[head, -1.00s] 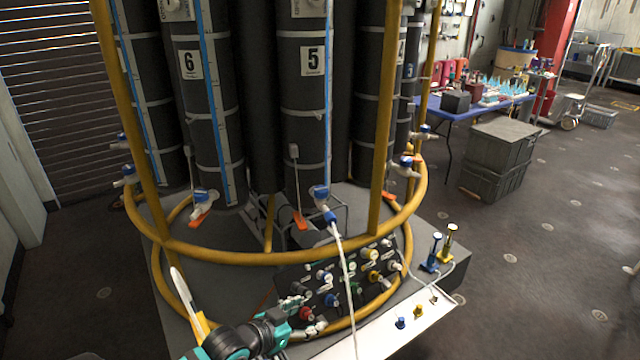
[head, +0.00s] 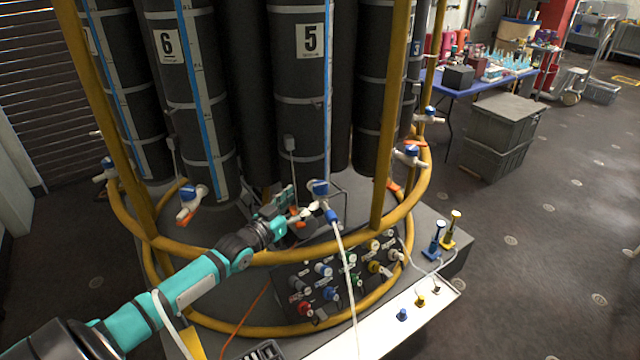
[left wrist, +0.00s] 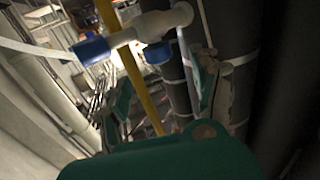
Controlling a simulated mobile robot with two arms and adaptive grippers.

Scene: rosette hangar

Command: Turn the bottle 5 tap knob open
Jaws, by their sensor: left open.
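Bottle 5 (head: 300,95) is a dark cylinder with a white "5" label, in the middle of the head view. Its tap has a blue knob (head: 319,187) at the bottle's foot, and a blue connector (head: 331,215) with a white hose below it. My left gripper (head: 301,206) is open just left of this tap, fingers toward it; I cannot tell whether it touches. In the left wrist view a white tap body (left wrist: 150,28) with two blue parts crosses above the open fingers (left wrist: 160,88); I cannot tell which blue part is the knob. My right gripper is out of view.
A yellow ring rail (head: 290,257) runs around the bottles, with my left arm reaching over it. A panel of coloured knobs (head: 340,280) sits below. Bottle 6 (head: 185,100) and its tap (head: 190,200) stand to the left. Blue and yellow hand pumps (head: 440,240) stand at right.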

